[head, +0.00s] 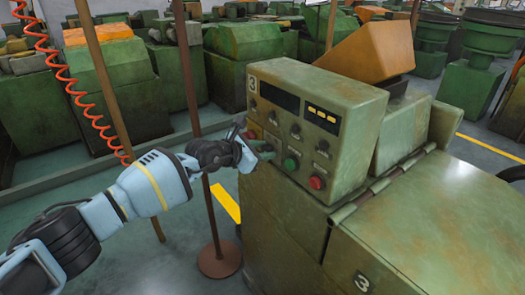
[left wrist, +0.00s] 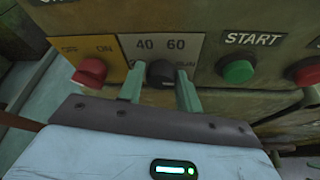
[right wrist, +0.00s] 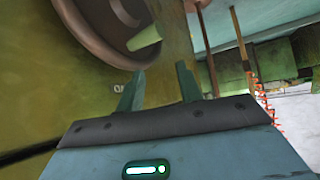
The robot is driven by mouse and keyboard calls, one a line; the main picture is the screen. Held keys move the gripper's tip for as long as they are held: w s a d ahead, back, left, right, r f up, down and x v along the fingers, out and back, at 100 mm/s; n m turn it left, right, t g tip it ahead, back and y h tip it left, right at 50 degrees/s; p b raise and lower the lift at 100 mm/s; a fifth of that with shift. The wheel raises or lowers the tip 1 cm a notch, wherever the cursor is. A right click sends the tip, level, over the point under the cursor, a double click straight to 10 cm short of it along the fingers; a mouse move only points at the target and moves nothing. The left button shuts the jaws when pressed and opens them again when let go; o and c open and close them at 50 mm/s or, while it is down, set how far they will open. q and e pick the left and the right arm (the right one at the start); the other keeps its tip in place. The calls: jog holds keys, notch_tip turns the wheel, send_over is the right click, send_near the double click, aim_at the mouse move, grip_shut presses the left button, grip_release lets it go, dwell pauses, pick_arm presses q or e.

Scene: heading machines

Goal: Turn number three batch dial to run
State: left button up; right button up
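The control box (head: 350,95) marked 3 stands on a green machine in the head view. My left gripper (head: 262,153) is at the lower left of its front face. In the left wrist view, the black dial (left wrist: 160,74) sits on a pale plate (left wrist: 192,45) marked 40 and 60, with further lettering partly hidden by the fingers. My left gripper (left wrist: 160,90) is open, one finger on each side of the dial; I cannot tell whether they touch it. My right gripper (right wrist: 158,88) is open and empty, and out of the head view.
A red knob (left wrist: 90,72) marked OFF and ON is left of the dial, and a green START button (left wrist: 237,70) is right of it. A red button (head: 316,183) is farther right. A brown post (head: 218,255) stands beside my left arm. A large wheel (right wrist: 105,25) is near my right gripper.

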pick_arm(q)
jog(key=o, duration=0.3)
jog(key=v, duration=0.8)
dwell(0.3)
jog(key=shift+w, duration=0.1)
jog(key=s+d+f+n+t+h, duration=0.1)
jog(key=s+d+f+n+h, duration=0.15)
jog(key=s+f+n, duration=0.45)
jog(key=s+d+f+n+t+h, duration=0.1)
jog(key=s+d+f+n+h, duration=0.15)
jog(key=s+n, duration=0.5)
jog(key=s+a+f+n+t+y, duration=0.1)
jog(key=s+a+f+n+y, duration=0.35)
jog(key=f+n, duration=0.35)
jog(key=s+a+f+n+y, duration=0.3)
jog(key=s+a+f+n, duration=0.25)
jog(key=n, duration=0.45)
jog(key=s+a+f+n+t+y, duration=0.1)
jog(key=s+a+f+n+y, duration=0.3)
jog(key=a+f+n, duration=0.4)
jog(key=s+a+f+n+g, duration=0.1)
jog(key=s+f+n+g, duration=0.1)
jog(key=s, duration=0.4)
jog(key=s+a+f+n+g+y, duration=0.1)
jog(key=s+f+n, duration=0.2)
jog(key=s, duration=0.3)
jog(key=shift+s+a+f+n+g, duration=0.2)
jog(key=shift+a+n+g, duration=0.15)
jog(key=shift+n, duration=0.3)
